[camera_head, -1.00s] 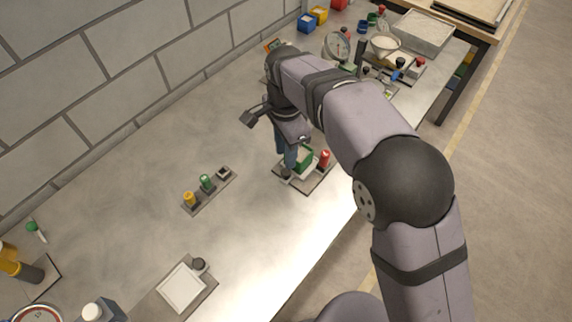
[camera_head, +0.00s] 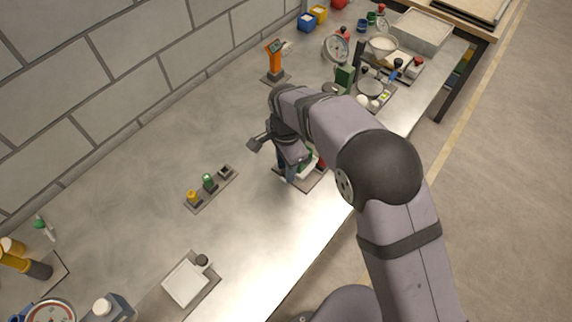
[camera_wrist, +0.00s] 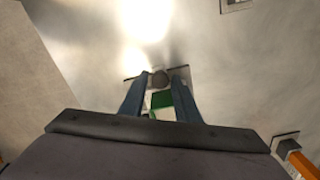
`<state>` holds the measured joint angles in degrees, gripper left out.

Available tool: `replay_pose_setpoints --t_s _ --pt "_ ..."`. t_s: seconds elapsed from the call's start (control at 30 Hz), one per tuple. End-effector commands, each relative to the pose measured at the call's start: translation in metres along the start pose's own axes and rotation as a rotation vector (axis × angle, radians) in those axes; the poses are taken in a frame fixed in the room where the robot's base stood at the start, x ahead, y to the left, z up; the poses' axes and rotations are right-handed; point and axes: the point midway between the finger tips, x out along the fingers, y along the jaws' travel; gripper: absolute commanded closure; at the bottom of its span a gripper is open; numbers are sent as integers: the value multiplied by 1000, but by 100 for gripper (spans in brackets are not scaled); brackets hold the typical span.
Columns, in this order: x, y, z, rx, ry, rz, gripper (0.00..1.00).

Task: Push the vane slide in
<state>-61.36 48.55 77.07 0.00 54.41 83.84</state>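My gripper (camera_head: 286,174) points down at a small fixture on a dark base plate (camera_head: 312,182) near the bench's front edge. The fixture has a green block (camera_head: 308,155), mostly hidden behind my wrist in the head view. In the wrist view my two blue fingers (camera_wrist: 159,84) stand apart. A round grey knob (camera_wrist: 158,78) shows between their tips, with the green block (camera_wrist: 162,100) nearer the camera. I cannot tell whether a finger touches the knob. No part can be singled out with certainty as the vane slide.
A small strip with yellow, green and dark knobs (camera_head: 209,186) lies to the left. A white square pad (camera_head: 186,283) is at the front. An orange device (camera_head: 275,60) stands behind. Dials and bowls (camera_head: 383,47) crowd the far end. Bare bench lies between.

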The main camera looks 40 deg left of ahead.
Motion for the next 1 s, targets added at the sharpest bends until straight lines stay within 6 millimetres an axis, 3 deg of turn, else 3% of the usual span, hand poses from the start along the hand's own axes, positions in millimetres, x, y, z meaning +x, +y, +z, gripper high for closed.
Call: replay_pose_setpoints --t_s 0.17,0.27,0.3,0.53,0.8,1.0 --pt "0 0 0 0 0 0 73" --pt "0 0 0 0 0 0 97" --pt "0 0 0 0 0 0 100" --pt "0 -4 -8 3 1 -1 100" --pt "-1 -23 -52 4 2 -4 100" --pt "-1 -30 -70 0 2 -4 100"
